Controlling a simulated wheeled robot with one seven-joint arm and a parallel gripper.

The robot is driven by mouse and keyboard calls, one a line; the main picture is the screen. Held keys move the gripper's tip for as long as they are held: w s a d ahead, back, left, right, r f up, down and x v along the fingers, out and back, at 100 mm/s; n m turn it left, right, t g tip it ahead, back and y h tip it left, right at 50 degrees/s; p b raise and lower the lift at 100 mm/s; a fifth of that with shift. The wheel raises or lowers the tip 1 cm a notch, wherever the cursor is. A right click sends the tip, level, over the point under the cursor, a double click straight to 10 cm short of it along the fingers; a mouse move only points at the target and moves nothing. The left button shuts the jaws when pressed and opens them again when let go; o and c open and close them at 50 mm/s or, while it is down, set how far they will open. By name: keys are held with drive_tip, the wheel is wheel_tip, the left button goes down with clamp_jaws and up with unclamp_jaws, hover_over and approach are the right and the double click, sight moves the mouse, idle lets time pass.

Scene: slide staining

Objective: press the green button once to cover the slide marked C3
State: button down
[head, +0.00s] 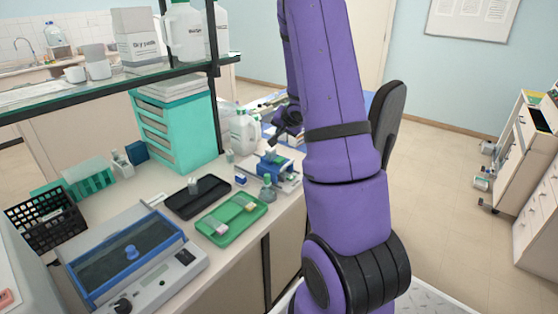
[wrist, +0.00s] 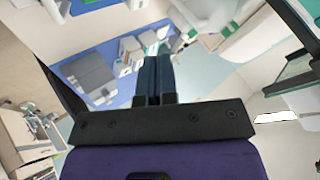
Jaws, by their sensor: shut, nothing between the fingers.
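My gripper (wrist: 153,80) is shut and empty in the wrist view, its two dark fingers together. In the head view a dark part of its end (head: 287,124) shows left of my purple arm, above the back of the bench. A small blue and white device (head: 272,168) stands on the bench below it, apart from it. I cannot make out a green button. A green tray (head: 246,211) holds a few small pale pieces. A black tray (head: 180,205) lies beside it. No marking C3 is readable in either view.
A small bottle with a grey-green base (head: 267,187) stands between the green tray and the device. A blue-framed machine (head: 133,258) is at front left. Teal drawers (head: 176,130), a white jug (head: 243,131) and a shelf (head: 100,88) stand behind. Floor at right is open.

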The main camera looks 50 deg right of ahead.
sight(281, 159)
drive_tip(key=shift+f, duration=4)
drive_tip(key=shift+f, duration=0.1)
drive_tip(key=shift+f, duration=0.3)
drive_tip(key=shift+f, duration=0.6)
drive_tip(key=shift+r, duration=1)
drive_tip(key=shift+r, duration=2.5)
